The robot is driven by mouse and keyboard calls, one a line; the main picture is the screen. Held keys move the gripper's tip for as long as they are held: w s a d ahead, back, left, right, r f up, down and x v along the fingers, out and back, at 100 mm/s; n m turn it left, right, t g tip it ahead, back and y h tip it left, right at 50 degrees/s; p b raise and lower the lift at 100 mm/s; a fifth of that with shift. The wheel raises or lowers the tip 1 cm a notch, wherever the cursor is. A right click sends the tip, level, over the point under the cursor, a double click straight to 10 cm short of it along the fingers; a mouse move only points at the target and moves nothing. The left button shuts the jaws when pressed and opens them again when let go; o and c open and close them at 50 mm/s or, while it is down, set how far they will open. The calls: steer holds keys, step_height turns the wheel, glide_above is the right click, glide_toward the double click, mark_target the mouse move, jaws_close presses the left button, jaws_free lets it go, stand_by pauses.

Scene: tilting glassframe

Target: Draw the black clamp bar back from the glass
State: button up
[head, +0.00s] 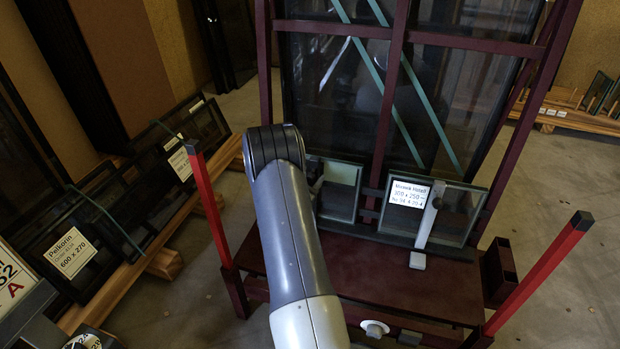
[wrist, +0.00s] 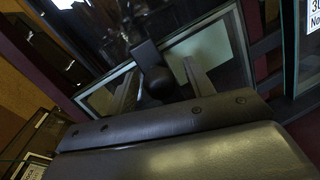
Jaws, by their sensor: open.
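The black clamp bar (wrist: 147,54) shows in the wrist view, with a round black knob (wrist: 157,83) at its near end. It stands in front of a small framed glass pane (wrist: 210,50). My gripper (wrist: 160,70) is open, with one finger on each side of the knob. I cannot tell whether either finger touches it. In the head view my arm hides the gripper and most or all of the black bar. The small left pane (head: 340,192) shows just right of my arm there.
A labelled pane (head: 458,215) with a pale clamp bar (head: 430,215) stands to the right on the maroon rack (head: 400,285). Red posts (head: 210,205) and (head: 540,272) rise at the rack's front corners. Framed panes (head: 75,255) lean along the left. Large glass stands behind.

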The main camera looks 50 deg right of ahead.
steer(key=shift+c, duration=0.3)
jaws_close()
steer(key=s+b+v, duration=0.1)
steer(key=s+v, duration=0.2)
steer(key=v, duration=1.1)
steer(key=shift+d+f, duration=0.1)
steer(key=shift+d, duration=0.05)
steer(key=shift+o, duration=0.3)
jaws_free()
steer(key=shift+a, duration=0.2)
steer(key=p+v, duration=0.2)
steer(key=v, duration=0.8)
steer(key=shift+a, duration=0.3)
steer(key=shift+s, duration=0.15)
